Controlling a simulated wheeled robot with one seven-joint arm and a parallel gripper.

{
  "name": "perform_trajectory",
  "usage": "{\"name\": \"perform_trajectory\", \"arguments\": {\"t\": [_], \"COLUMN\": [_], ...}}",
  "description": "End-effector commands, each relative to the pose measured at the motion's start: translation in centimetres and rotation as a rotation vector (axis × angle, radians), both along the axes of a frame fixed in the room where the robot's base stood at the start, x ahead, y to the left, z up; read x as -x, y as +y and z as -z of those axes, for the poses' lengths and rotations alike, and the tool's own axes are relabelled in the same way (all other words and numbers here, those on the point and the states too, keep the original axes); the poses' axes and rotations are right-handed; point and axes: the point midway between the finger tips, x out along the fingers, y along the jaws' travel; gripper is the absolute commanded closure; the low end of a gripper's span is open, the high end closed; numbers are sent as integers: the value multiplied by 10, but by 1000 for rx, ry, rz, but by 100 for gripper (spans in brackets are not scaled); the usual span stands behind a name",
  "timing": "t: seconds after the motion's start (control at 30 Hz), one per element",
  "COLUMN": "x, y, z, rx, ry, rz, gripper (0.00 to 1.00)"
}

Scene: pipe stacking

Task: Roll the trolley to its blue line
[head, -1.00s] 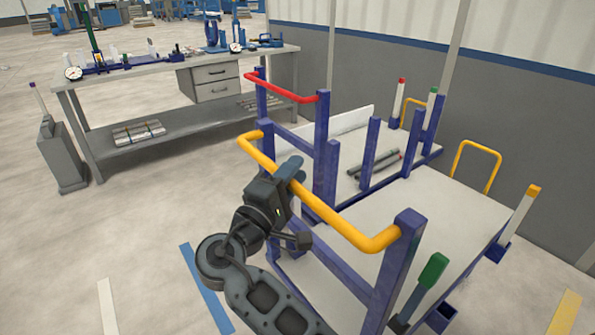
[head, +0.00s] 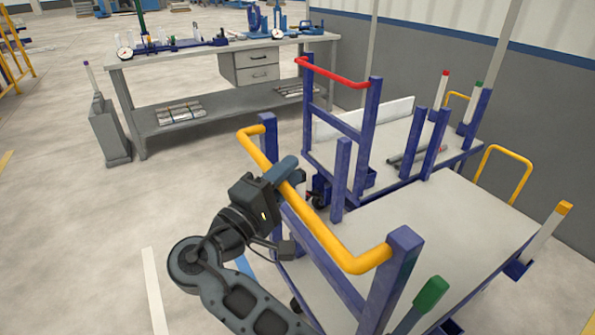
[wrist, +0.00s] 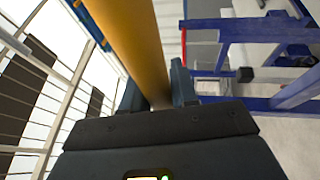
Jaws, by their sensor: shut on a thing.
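The trolley has a yellow push handle (head: 318,222), blue posts and a pale grey deck (head: 430,235). It stands at the right front of the head view. My gripper (head: 288,178) is shut on the yellow handle, left of its middle. The wrist view also shows the yellow handle (wrist: 135,45) between my gripper's fingers (wrist: 157,88). The blue line (head: 244,266) on the floor shows as a short piece beside the trolley's handle end. My arm and the trolley hide the rest of it.
A second trolley with a red handle (head: 330,72) stands close behind, carrying dark pipes. A workbench (head: 210,52) with tools is at the back, a grey bin (head: 110,130) beside it. A white floor line (head: 154,290) lies left of my arm. The floor at left is clear.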

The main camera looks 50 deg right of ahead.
Motion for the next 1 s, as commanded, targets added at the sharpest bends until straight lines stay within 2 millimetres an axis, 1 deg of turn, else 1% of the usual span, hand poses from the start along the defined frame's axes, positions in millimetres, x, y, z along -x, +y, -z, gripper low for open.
{"name": "perform_trajectory", "arguments": {"t": [0.03,0.2,0.6,0.63,0.83,1.0], "x": [0,-1,-2,-2,-2,-2], "y": [2,7,7,7,7,7], "z": [3,3,3,3,2,1], "rx": [-2,-3,-2,-2,-2,-1], "ry": [4,4,5,5,3,2], "rz": [0,1,2,2,2,1], "gripper": [100,100,100,70,52,52]}}
